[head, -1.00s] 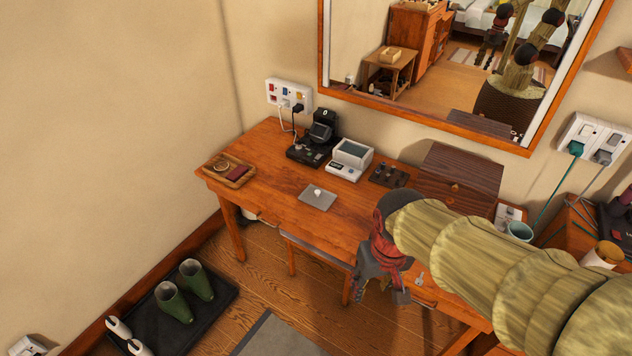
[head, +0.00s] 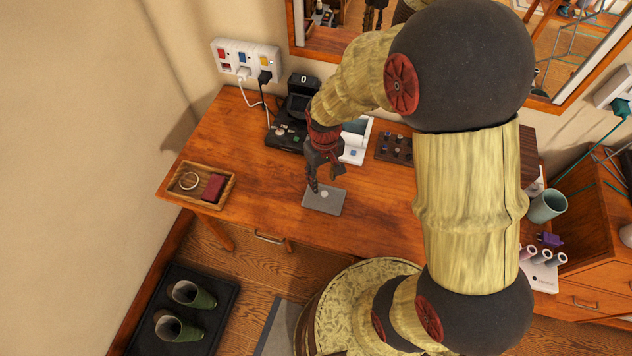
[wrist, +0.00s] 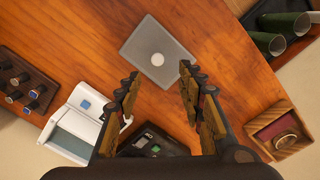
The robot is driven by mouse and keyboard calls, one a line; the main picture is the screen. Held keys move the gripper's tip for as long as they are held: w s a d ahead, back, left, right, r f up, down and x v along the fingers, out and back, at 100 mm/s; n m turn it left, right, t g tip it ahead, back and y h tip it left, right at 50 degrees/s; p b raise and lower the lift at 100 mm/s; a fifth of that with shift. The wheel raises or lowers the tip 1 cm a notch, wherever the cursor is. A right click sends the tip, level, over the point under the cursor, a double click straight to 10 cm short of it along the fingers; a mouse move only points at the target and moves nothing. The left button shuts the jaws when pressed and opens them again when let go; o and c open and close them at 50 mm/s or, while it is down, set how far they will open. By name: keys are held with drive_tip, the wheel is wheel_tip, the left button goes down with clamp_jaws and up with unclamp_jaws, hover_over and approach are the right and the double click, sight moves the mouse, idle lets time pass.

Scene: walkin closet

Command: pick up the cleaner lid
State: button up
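What looks like the cleaner lid is a flat grey plate (head: 327,207) with a round pale knob (head: 324,194) at its middle. It lies flat on the wooden table, near its front edge. It also shows whole in the wrist view (wrist: 143,40), just beyond my fingertips. My gripper (head: 326,180) hangs over the table near the lid, pointing down. In the wrist view my gripper (wrist: 159,74) is open, with empty space between its fingers and the knob ahead of them. No contact with the lid is visible.
Behind the lid stand a white device (head: 356,143) and a black device (head: 287,136). A dark rack (head: 394,149) stands right of them. A wooden tray (head: 177,196) with a ring and a red block lies at the left. Bare tabletop surrounds the lid.

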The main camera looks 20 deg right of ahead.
sight(324, 193)
drive_tip(key=shift+s+f, duration=0.15)
drive_tip(key=shift+f, duration=0.15)
drive_tip(key=f+b, duration=0.1)
drive_tip(key=f, duration=0.1)
drive_tip(key=f+b, duration=0.1)
drive_tip(key=f, duration=0.1)
drive_tip(key=f+b, duration=0.1)
drive_tip(key=f, duration=0.2)
drive_tip(key=shift+d+f, duration=0.1)
drive_tip(key=shift+d, duration=0.15)
drive_tip(key=shift+s, duration=0.1)
drive_tip(key=shift+c, duration=1.4)
clamp_jaws()
